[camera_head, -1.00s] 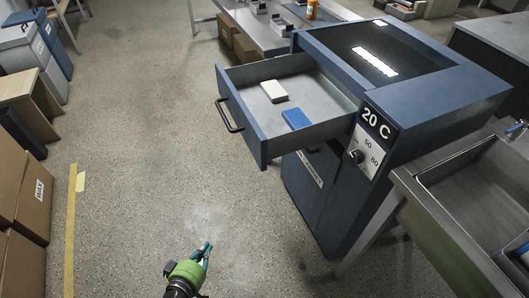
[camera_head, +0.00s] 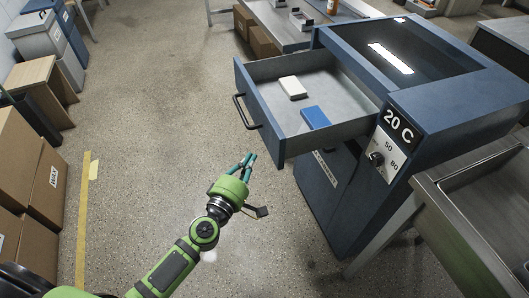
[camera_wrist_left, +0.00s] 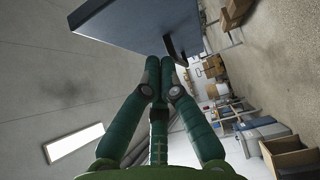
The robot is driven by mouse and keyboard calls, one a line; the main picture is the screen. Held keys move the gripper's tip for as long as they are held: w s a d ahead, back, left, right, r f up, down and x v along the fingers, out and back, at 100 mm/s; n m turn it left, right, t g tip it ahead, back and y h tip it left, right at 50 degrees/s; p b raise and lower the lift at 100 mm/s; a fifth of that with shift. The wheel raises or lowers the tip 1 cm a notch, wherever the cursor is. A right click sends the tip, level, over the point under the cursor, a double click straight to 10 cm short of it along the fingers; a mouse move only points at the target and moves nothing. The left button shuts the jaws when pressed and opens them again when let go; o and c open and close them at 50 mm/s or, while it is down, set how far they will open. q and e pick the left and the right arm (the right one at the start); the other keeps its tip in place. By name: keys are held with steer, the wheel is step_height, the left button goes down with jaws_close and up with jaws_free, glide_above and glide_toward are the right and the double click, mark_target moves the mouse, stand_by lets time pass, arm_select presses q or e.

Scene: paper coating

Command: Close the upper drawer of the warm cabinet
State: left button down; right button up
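The upper drawer (camera_head: 262,120) of the blue warm cabinet (camera_head: 440,105) is pulled well out. A white block (camera_head: 292,87) and a blue block (camera_head: 315,117) lie inside it. Its dark handle (camera_head: 246,111) is on the front panel. My left gripper (camera_head: 249,160) is in front of the drawer, below and near its front panel's near end. In the left wrist view, my left gripper's fingertips (camera_wrist_left: 160,63) are close together with nothing between them. The blue drawer front (camera_wrist_left: 138,25) and handle (camera_wrist_left: 174,48) show just beyond. I cannot tell whether they touch. My right gripper is not in view.
A metal sink bench (camera_head: 480,185) stands right of the cabinet. A worktable (camera_head: 285,35) with small items is behind the drawer. Cardboard boxes (camera_head: 45,185) stack at the left. The floor (camera_head: 160,130) left of the drawer is clear.

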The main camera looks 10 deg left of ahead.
mark_target(272, 144)
arm_select(q)
steer(key=shift+w+d, duration=1.5)
steer(key=shift+d, duration=0.25)
